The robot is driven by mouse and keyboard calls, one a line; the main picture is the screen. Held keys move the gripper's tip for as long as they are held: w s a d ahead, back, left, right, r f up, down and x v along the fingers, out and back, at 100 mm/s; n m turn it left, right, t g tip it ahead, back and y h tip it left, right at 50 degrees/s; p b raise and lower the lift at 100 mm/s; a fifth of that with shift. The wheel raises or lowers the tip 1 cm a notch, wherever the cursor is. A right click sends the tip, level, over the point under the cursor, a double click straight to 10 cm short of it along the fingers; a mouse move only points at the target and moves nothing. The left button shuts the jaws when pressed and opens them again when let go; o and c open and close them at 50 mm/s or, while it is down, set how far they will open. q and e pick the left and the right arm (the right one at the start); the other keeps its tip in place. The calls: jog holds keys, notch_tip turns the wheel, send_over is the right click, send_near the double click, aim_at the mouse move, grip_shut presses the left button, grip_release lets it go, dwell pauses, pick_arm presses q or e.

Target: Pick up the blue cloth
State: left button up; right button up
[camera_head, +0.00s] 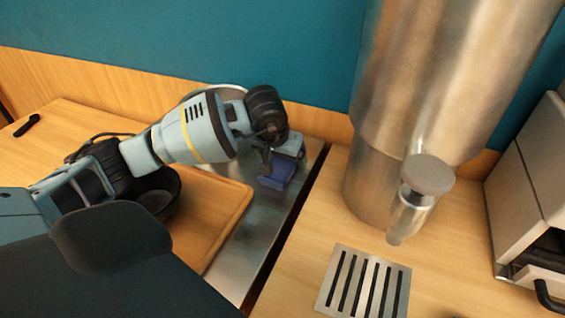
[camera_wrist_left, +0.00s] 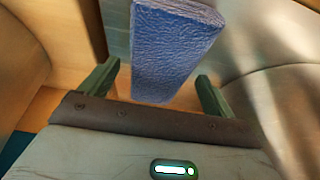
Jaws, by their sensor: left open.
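The blue cloth (camera_head: 279,170) is a folded dark blue block on the metal surface, right of centre-left in the head view. In the left wrist view the cloth (camera_wrist_left: 172,48) has a rough texture and stands between the fingers. My left gripper (camera_head: 275,163) is directly over the cloth, pointing down. In the left wrist view the left gripper (camera_wrist_left: 155,88) is open, one finger on each side of the cloth, with visible gaps. Part of the cloth is hidden by the gripper in the head view. My right gripper is not in view.
A tall steel dispenser (camera_head: 425,110) with a tap stands to the right. A slotted drip grate (camera_head: 363,284) lies in front of it. A dark bowl (camera_head: 160,188) and wooden board (camera_head: 215,215) are left of the metal strip (camera_head: 248,242). A wall rises behind.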

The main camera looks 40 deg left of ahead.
aim_at(282, 160)
pick_arm(q)
jog(key=shift+f, duration=0.1)
jog(key=c, duration=1.1)
jog(key=shift+w+r, duration=0.1)
jog(key=shift+r, duration=0.4)
notch_tip(282, 160, up, 2)
jog(key=shift+r, duration=0.2)
jog(key=s+a, duration=0.1)
jog(key=s, duration=0.3)
jog(key=s+a+b, duration=0.1)
jog(key=s, duration=0.4)
jog(key=s+a+r+b, duration=0.1)
jog(key=s, duration=0.3)
jog(key=shift+s+r, duration=0.1)
jog(key=shift+s, duration=0.05)
jog(key=shift+s+a+r+b, duration=0.1)
jog(key=shift+s+b, duration=0.05)
jog(key=shift+s, duration=0.45)
jog(key=shift+s+a+r+b, duration=0.1)
jog(key=shift+s+b, duration=0.05)
jog(key=shift+s, duration=0.45)
